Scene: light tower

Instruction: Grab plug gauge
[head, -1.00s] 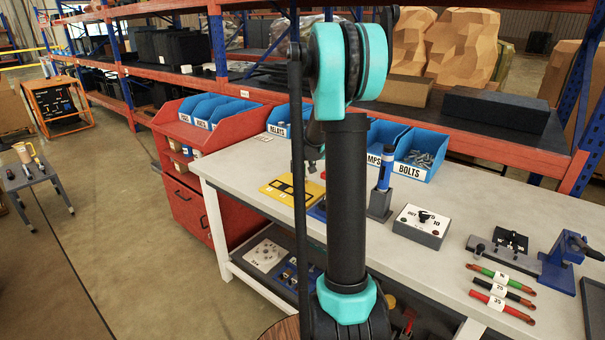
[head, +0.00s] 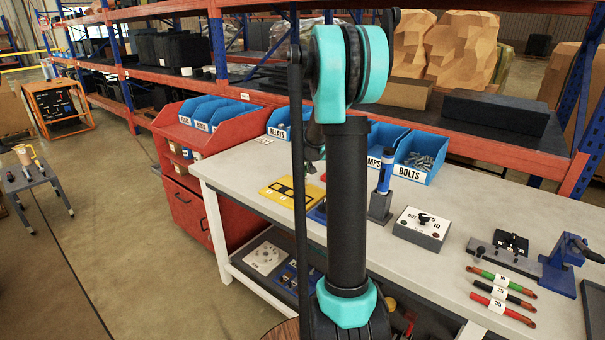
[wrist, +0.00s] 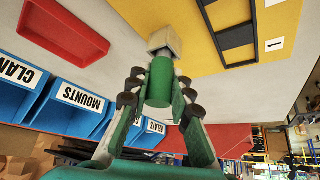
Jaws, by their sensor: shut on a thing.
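In the wrist view my gripper (wrist: 160,92) is shut on the plug gauge (wrist: 158,80), a green cylinder with a pale squared block at its far end. The fingers press on it from both sides. The pale end shows against the edge of a yellow board (wrist: 193,62) with black-framed slots; I cannot tell whether it touches the board. In the head view my gripper (head: 313,155) is mostly hidden behind my own arm, above the bench, and the gauge cannot be made out there.
The yellow board also shows in the head view (head: 272,193). Blue bins (head: 418,158) line the bench's back. A blue tool in a dark stand (head: 383,190) and a grey switch box (head: 422,228) stand right of my arm. A red tray (wrist: 62,38) shows in the wrist view.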

